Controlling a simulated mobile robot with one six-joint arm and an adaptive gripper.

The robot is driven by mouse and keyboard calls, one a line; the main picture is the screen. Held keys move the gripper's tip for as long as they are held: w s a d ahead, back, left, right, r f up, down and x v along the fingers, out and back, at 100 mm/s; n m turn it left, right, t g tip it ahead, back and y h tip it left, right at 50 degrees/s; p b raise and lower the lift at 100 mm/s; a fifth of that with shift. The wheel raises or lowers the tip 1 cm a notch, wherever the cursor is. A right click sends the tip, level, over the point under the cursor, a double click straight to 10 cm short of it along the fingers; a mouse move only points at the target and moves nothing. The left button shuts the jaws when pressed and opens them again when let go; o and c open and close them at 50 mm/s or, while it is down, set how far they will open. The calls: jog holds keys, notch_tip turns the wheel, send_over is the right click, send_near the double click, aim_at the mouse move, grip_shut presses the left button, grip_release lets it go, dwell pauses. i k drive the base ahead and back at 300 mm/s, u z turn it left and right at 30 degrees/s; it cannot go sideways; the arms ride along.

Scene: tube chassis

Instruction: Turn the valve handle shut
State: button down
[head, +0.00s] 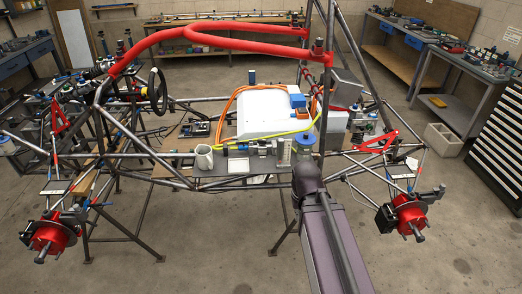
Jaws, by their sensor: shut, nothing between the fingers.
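A dark grey plate (240,180) sits across the near middle of the tube chassis. Small metal pipe fittings (262,148) stand along its back edge, with a small blue part (225,150) at their left end. The parts are too small to tell clearly which is the valve handle or how it is turned. My gripper (306,166) is shut and empty, at the right end of the plate, at the far end of my arm. It is seen from behind, so its fingertips are mostly hidden, and I cannot tell whether it touches anything.
A pale mug (204,158) stands at the plate's left end. Behind are a white box (262,115), an orange cable (232,100) and a yellow hose (300,130). Red roll-bar tubes (220,40) arch above, and dark upright tubes rise right of my gripper. Workbenches line the walls.

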aim_at(262, 142)
jog(key=k, duration=1.3)
jog(key=z, duration=0.25)
jog(key=i, duration=0.5)
jog(key=z, duration=0.4)
jog(key=i, duration=1.5)
jog(key=u, duration=0.2)
